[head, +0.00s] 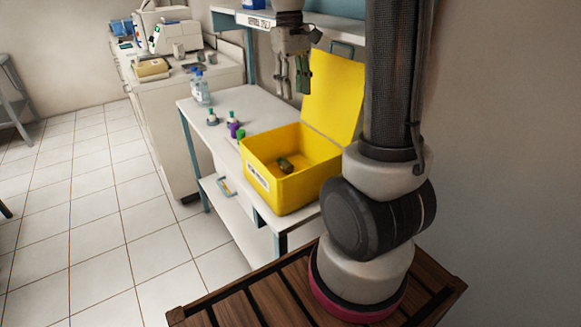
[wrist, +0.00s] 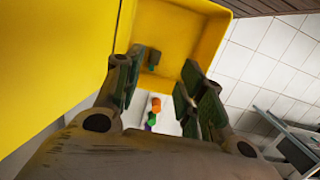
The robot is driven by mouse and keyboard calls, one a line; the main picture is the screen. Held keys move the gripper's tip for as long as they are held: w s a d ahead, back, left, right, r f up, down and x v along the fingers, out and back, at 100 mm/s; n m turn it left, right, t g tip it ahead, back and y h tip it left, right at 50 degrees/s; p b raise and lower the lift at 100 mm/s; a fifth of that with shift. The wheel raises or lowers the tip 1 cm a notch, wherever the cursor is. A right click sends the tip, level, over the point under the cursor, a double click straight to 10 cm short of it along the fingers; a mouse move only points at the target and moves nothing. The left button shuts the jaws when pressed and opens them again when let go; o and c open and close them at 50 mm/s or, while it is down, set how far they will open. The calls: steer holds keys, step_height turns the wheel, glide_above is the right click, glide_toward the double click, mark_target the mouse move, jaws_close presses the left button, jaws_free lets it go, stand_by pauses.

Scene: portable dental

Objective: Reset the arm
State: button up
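My gripper (head: 292,90) hangs in the air above the open yellow box (head: 283,203), in front of its raised lid (head: 335,98). In the wrist view, the gripper's two fingers (wrist: 162,70) stand apart with nothing between them. A small dark green object (head: 285,166) lies on the floor of the yellow box, below and apart from my gripper. It also shows in the wrist view (wrist: 153,60), beyond the fingers.
The box stands on a white table (head: 203,134). Small bottles, including a purple one (head: 234,131) and a clear one with a blue cap (head: 201,90), stand left of it. A counter with equipment (head: 175,37) is behind. The tiled floor at left is clear.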

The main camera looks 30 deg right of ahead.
steer(key=shift+w+r, duration=0.1)
steer(key=shift+r, duration=0.85)
steer(key=s+a+t, duration=0.3)
steer(key=s+t, duration=0.2)
steer(key=s, duration=1.3)
steer(key=shift+r+t, duration=0.35)
steer(key=shift+t, duration=0.05)
